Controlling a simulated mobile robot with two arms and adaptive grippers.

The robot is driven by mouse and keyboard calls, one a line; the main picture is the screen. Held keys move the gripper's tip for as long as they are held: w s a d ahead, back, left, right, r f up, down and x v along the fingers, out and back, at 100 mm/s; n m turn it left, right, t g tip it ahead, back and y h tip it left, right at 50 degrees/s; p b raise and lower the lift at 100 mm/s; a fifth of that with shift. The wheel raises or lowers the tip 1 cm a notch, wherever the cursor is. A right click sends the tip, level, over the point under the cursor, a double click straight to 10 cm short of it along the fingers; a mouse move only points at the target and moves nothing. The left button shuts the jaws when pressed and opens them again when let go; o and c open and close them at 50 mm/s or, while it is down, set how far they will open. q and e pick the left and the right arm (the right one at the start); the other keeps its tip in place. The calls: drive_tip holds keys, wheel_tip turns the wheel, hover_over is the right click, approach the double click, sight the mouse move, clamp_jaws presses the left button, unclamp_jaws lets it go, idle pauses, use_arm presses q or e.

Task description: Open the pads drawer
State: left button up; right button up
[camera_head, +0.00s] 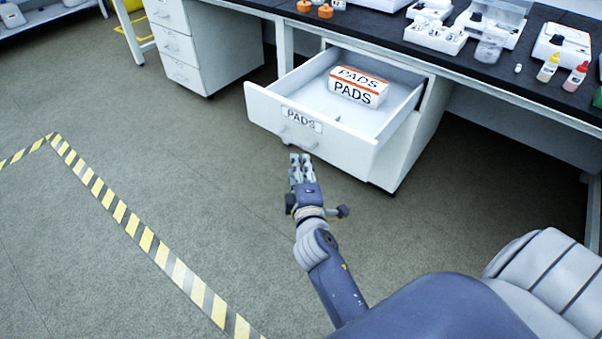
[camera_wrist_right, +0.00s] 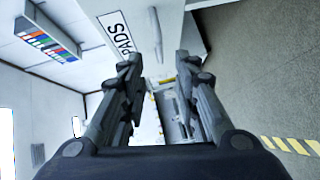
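The pads drawer (camera_head: 258,104) stands pulled out from under the bench, with a PADS label (camera_head: 302,119) on its white front. A white box marked PADS with an orange stripe (camera_head: 357,87) lies inside. The drawer handle (camera_head: 297,141) is on the lower front. My right gripper (camera_head: 301,158) is just in front of and below the handle. In the right wrist view its two fingers (camera_wrist_right: 157,62) are spread apart, with the drawer front and label (camera_wrist_right: 121,38) beyond them. Nothing is clearly held; contact with the handle cannot be told. My left gripper is not in view.
The black bench top (camera_head: 410,52) above the drawer carries trays, small bottles (camera_head: 547,68) and instruments. A white drawer cabinet (camera_head: 205,45) stands to the left. The floor in front is clear, with yellow-black tape (camera_head: 147,240) across it.

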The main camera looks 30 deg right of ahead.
drive_tip(key=shift+v, duration=0.85)
